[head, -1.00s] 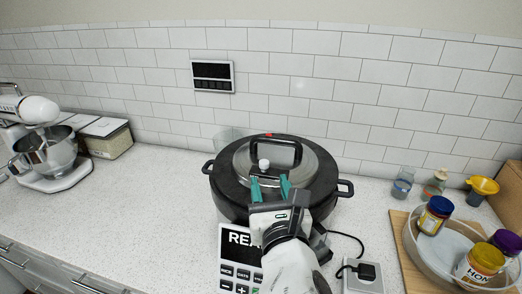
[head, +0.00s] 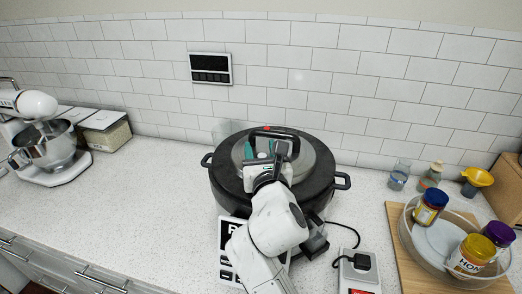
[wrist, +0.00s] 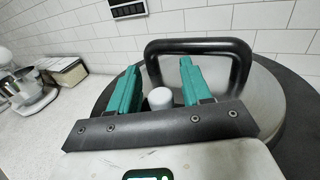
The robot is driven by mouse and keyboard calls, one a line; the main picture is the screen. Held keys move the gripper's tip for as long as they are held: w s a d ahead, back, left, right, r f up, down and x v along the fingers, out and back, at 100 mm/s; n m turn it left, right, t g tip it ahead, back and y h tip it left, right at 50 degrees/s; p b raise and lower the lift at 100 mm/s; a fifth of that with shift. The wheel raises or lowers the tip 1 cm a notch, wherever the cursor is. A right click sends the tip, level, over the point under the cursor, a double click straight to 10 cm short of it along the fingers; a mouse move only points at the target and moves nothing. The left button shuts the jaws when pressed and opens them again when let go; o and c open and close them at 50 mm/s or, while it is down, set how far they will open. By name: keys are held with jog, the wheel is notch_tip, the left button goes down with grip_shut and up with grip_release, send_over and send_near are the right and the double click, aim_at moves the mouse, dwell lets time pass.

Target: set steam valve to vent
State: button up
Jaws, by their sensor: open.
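The pressure cooker (head: 225,184) is a dark round pot with a grey lid and a black arched handle (wrist: 200,46). The steam valve (wrist: 160,97) is a small pale knob on the lid. In the wrist view it lies between the two teal fingers of my open gripper (wrist: 158,85), with a gap showing on its right. In the head view my gripper (head: 263,151) is over the lid, in front of the handle, and hides the valve. Whether the fingers touch the knob cannot be told.
A stand mixer (head: 45,148) and a container (head: 105,131) stand at left. At right a wooden board (head: 410,262) bears a glass tray with several jars. A socket box (head: 358,270) with a cord is right of the cooker. The counter left of the cooker is clear.

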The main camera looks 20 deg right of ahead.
jog(key=shift+c, duration=0.4)
jog(key=c, duration=0.8)
jog(key=shift+r, duration=0.1)
grip_shut()
jog(key=shift+r, duration=0.1)
